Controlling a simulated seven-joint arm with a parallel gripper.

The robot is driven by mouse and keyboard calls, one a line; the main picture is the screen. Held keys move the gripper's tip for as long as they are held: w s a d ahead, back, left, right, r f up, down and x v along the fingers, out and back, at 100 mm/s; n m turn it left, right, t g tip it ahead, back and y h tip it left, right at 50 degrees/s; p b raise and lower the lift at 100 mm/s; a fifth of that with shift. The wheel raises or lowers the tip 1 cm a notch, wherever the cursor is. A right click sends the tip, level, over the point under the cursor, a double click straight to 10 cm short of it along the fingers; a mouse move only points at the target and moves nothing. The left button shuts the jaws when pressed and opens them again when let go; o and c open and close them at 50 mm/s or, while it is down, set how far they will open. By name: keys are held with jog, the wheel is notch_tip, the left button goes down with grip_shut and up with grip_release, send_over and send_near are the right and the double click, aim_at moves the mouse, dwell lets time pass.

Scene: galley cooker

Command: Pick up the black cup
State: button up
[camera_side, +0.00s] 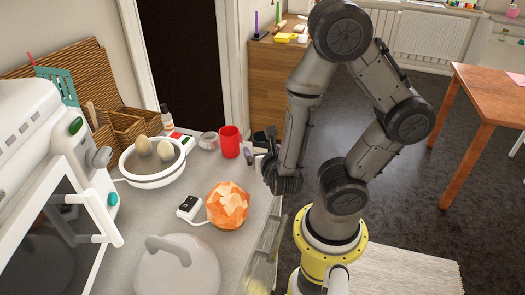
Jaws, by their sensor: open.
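A dark shape (261,137), probably the black cup, stands at the back right of the grey counter (165,215), to the right of a red cup (229,142). My forearm and gripper partly cover the area around it, so its outline is hard to make out.
A white bowl with eggs (152,182), an orange faceted lamp (228,205), a socket block (189,207) and a pot lid (178,268) sit on the counter. A white oven (60,160) stands at left. Small items lie by the red cup.

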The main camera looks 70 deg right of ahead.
aim_at(261, 147)
jog(key=shift+d, duration=0.15)
jog(key=shift+x, duration=1.3)
jog(key=shift+f+x, duration=0.25)
jog(key=shift+x, duration=0.95)
jog(key=c, duration=1.6)
jog(key=shift+o, duration=0.2)
jog(key=shift+r, duration=0.15)
jog(key=shift+r, duration=4.9)
